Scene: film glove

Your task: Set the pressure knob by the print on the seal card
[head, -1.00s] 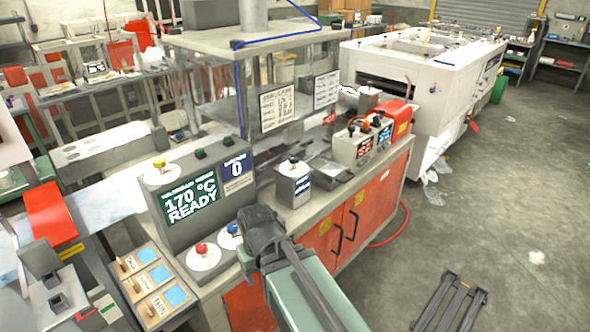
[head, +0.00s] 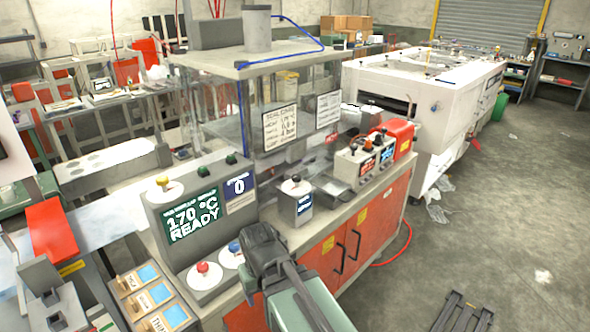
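The seal card (head: 281,127) is a white printed sheet on the clear guard of the sealing machine; its heading reads like "SEAL CARD", but its values are too small to read. A grey box (head: 304,207) with a black knob (head: 296,179) on a white dial stands on the bench below it.
The console (head: 192,215) reads "170 °C READY", with a blue "0" display (head: 239,189) beside it. Another sheet (head: 328,108) hangs beside the card. A control box (head: 366,161) stands right. Floor (head: 480,230) at right is mostly clear.

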